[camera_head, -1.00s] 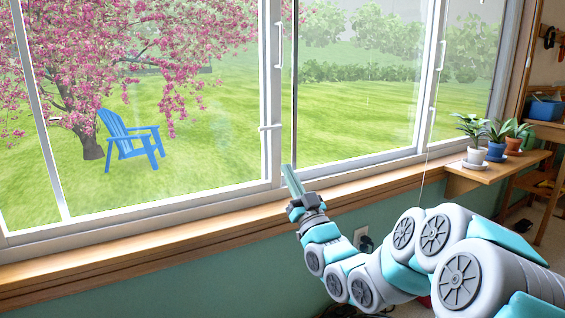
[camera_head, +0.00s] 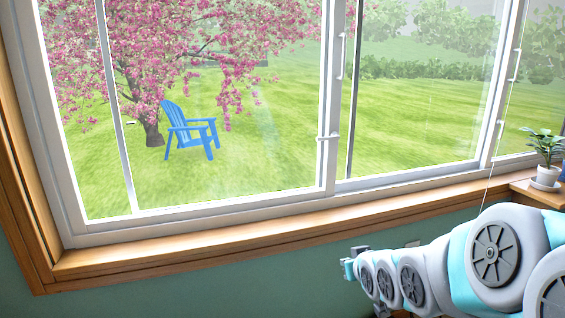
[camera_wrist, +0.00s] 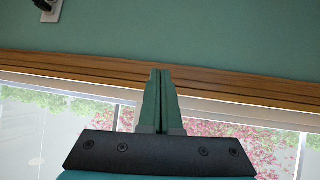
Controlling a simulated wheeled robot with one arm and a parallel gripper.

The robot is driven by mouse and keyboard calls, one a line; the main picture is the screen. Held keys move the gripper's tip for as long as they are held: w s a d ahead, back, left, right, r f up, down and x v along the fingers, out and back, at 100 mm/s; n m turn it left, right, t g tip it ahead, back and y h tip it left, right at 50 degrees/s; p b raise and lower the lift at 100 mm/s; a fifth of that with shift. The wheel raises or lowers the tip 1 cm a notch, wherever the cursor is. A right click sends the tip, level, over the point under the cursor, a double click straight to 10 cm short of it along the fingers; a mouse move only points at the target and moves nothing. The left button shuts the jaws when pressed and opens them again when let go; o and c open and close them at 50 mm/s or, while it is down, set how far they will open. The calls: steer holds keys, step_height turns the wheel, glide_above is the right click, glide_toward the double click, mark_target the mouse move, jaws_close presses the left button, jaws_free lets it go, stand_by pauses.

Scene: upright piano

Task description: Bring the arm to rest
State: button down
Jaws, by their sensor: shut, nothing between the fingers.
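My arm (camera_head: 440,265) reaches in from the lower right in the head view, low in front of the green wall. My gripper (camera_head: 348,266) is at its far end, just below the wooden window sill, small and partly turned away in that view. In the wrist view my gripper (camera_wrist: 161,75) shows two green fingers side by side, pressed together with nothing between them. The fingertips overlap the wooden sill in that picture; I cannot tell whether they touch it.
A wooden sill (camera_head: 230,240) runs under the sliding window (camera_head: 327,140). A potted plant (camera_head: 546,160) stands on a shelf at the right. A wall outlet (camera_wrist: 47,8) shows in the wrist view. The wall (camera_head: 200,285) left of my arm is clear.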

steer(key=s+m+g+h+p, duration=0.1)
steer(key=s+g+p, duration=0.3)
steer(key=s, duration=3.3)
steer(key=m+g, duration=0.1)
steer(key=g, duration=0.7)
steer(key=shift+a+g, duration=0.35)
steer(key=shift+g, duration=0.05)
steer(key=c, duration=1.6)
jaws_free()
steer(key=shift+r, duration=0.1)
